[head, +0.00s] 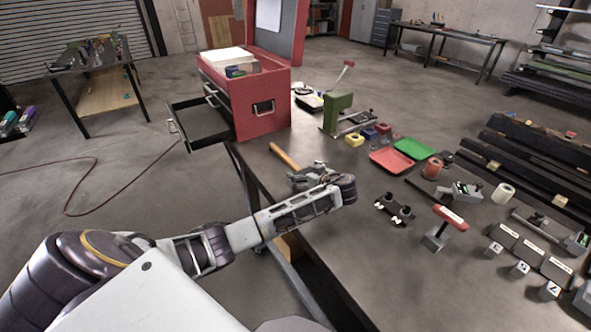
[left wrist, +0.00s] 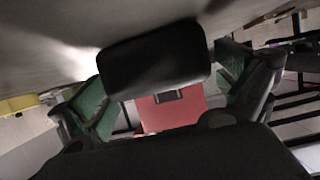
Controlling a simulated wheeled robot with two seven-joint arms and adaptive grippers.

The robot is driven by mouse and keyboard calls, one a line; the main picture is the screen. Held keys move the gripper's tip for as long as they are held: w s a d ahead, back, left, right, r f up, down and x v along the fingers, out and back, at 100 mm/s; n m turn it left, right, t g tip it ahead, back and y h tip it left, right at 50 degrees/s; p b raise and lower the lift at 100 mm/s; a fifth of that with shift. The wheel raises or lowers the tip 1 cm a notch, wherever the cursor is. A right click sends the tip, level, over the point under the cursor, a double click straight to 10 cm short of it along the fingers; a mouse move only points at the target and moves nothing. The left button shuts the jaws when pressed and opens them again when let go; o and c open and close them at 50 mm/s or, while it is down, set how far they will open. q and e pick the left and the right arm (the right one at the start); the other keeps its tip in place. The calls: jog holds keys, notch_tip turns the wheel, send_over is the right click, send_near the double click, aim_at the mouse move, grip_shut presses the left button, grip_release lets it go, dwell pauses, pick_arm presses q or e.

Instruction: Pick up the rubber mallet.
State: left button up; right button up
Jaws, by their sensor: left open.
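The rubber mallet's wooden handle (head: 285,156) lies on the dark workbench (head: 345,255) near its left edge, pointing up-left. Its head is mostly hidden by my left gripper (head: 305,176) in the head view. In the left wrist view, a black rounded block (left wrist: 155,60), which looks like the mallet head, shows between the two green-padded fingers of my left gripper (left wrist: 165,88). The fingers are spread, with the block between them; I cannot tell whether either one touches it. My right gripper is not in view.
A red tool chest (head: 262,108) with an open drawer (head: 205,122) stands beyond the handle. A green press (head: 338,113), a red tray (head: 390,161), a green tray (head: 412,148) and a red-handled tool (head: 450,217) stand to the right. Bare bench lies in front of the gripper.

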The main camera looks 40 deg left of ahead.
pick_arm(q)
jog(key=c, duration=1.2)
jog(key=shift+r, duration=0.2)
jog(key=shift+r+b, duration=0.6)
jog(key=shift+r, duration=4.3)
